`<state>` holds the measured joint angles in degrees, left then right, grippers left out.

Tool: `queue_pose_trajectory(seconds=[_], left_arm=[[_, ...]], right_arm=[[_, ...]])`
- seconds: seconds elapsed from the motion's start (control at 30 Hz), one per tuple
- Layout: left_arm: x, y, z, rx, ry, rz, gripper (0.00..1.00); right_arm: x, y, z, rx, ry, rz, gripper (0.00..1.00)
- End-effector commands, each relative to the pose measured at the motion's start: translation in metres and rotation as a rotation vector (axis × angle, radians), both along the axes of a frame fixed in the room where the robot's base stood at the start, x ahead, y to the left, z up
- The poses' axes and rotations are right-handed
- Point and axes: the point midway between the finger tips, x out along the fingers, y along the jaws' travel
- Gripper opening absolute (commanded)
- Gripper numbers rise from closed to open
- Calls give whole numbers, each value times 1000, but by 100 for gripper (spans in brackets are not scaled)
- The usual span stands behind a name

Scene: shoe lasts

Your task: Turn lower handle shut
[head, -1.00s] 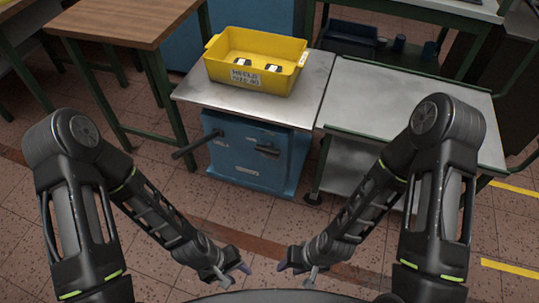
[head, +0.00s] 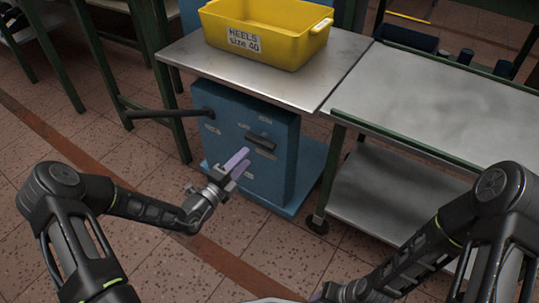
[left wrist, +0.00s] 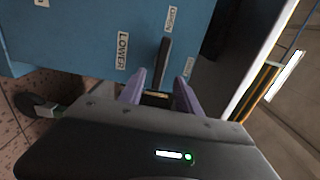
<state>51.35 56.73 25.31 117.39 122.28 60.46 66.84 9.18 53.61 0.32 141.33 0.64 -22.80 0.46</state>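The blue cabinet (head: 228,150) stands under a metal tabletop. Its dark bar handle (head: 261,142) lies roughly level on the front face, among small labels; it shows in the left wrist view (left wrist: 164,62), where a LOWER label (left wrist: 122,50) is beside it. My left gripper (head: 240,166) is in front of and below this handle in the head view. In the left wrist view its purple fingers (left wrist: 159,80) are apart, with the handle's near end seen between them; I cannot tell the depth gap. My right gripper (head: 324,292) is partly cut off at the bottom edge.
A long dark lever (head: 165,113) sticks out left from the cabinet. A yellow bin (head: 262,38) labelled HEELS size 40 stands on the metal tabletop (head: 190,57). A wheeled metal cart (head: 420,110) is to the right. The floor before the cabinet is clear.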

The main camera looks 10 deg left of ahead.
Motion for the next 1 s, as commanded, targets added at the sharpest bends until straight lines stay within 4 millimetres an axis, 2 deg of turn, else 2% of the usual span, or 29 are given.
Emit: queue_pose_trajectory(seconds=[0.47, 0.83, 1.0], left_arm=[[7, -2, -1, -5, 1, 5, 40], [56, -22, -2, -3, -2, 2, 40], [71, -27, 0, -2, 0, 3, 40]], right_arm=[[1, 0, -4, 0, -2, 0, 36], [5, 0, -27, 2, -8, -5, 36], [6, -1, -31, 2, -9, -5, 36]])
